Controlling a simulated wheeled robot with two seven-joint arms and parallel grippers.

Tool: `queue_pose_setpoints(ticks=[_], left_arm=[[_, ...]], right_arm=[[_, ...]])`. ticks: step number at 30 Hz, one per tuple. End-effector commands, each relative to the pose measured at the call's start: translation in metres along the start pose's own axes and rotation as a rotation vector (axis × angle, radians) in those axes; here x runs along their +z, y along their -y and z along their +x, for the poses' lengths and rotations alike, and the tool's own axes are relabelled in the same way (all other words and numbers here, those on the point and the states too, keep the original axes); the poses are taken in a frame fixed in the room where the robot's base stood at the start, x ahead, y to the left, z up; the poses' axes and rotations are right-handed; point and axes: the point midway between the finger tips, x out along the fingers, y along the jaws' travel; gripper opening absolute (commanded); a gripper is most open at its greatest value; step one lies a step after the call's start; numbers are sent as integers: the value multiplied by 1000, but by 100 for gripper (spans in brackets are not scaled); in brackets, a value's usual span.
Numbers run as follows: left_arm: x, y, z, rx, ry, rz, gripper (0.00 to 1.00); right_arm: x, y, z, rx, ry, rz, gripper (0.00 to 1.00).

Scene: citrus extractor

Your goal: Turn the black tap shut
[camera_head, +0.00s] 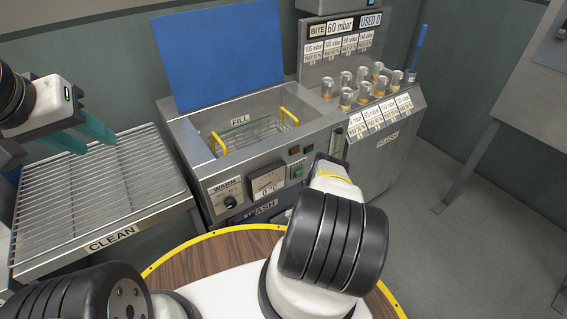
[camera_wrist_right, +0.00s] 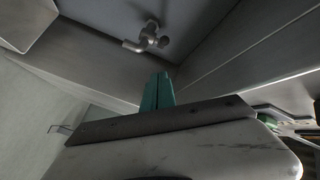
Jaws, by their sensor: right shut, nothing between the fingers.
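In the right wrist view a small tap (camera_wrist_right: 148,38) with a bent spout and a rounded handle sits on a dark grey panel at the top. It looks grey in this dim light, and I cannot tell how far its handle is turned. My right gripper (camera_wrist_right: 158,76) is shut and empty, its teal fingers together below the tap in the picture and apart from it. In the head view my right arm hides this gripper, and the tap does not show. My left gripper (camera_head: 101,146) is open and empty above the wire rack.
The wire rack (camera_head: 150,165) marked CLEAN stands at the left. The wash basin (camera_head: 188,128) has a raised blue lid (camera_head: 220,55) and a basket with yellow handles. Several small jars (camera_head: 346,97) stand on the unit to its right. Floor at the right is clear.

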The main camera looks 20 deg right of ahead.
Motion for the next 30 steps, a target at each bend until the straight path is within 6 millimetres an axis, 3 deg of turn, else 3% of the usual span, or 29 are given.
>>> queue_pose_setpoints(ticks=[6,13,17,27,30], left_arm=[[0,0,0,0,0,0,36],[0,0,0,0,0,0,36],[0,0,0,0,0,0,36],[0,0,0,0,0,0,36],[0,0,0,0,0,0,36]], right_arm=[[-21,-10,-13,-2,52,365,0],[-24,-11,-8,-3,65,457,0],[-23,-10,12,-4,63,455,0],[-18,-9,84,-5,63,453,0],[-3,-3,87,-2,66,455,0]])
